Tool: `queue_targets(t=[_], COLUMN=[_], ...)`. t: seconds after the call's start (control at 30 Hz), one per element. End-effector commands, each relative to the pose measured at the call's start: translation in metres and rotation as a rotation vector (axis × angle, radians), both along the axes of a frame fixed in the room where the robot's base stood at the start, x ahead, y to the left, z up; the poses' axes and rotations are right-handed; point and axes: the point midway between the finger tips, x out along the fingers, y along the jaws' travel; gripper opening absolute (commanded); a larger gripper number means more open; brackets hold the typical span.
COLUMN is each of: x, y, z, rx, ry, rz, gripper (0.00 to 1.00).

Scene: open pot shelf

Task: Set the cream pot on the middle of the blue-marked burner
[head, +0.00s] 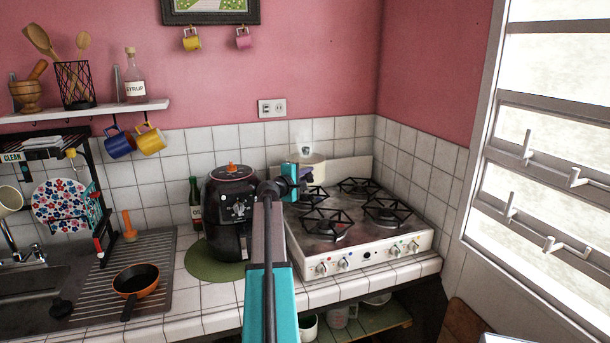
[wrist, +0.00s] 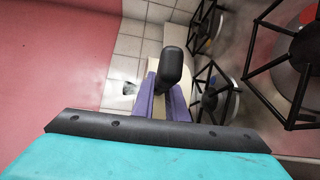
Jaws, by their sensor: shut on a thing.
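The cream pot (head: 316,168) is at the back left of the stove in the head view, partly hidden by my arm and gripper. My gripper (head: 291,185) is at the pot's near side, and in the wrist view its purple fingers (wrist: 162,106) are shut around a black handle (wrist: 172,66). A strip of the cream pot (wrist: 190,76) shows beside the handle. A small blue spot shows at the nearby back-left burner (wrist: 213,102) in the wrist view. That burner (head: 313,196) is just in front of the pot in the head view. I cannot tell whether the pot touches the stove.
A black air fryer (head: 231,205) stands on a green mat left of the stove, close to my arm. A green bottle (head: 195,203) is beside it. The other burners (head: 386,212) look empty. A tiled wall (head: 230,150) closes the back.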

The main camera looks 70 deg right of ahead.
Motion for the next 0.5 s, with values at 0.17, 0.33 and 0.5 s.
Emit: queue_targets(t=[0.17, 0.33, 0.5], x=[-0.002, -0.002, -0.003], y=[-0.001, -0.001, -0.001], z=[0.003, 0.0, -0.007], rx=[-0.005, -0.005, -0.004], ry=[0.0, 0.0, 0.0], rz=[0.0, -0.001, -0.001], gripper=[0.0, 0.0, 0.0])
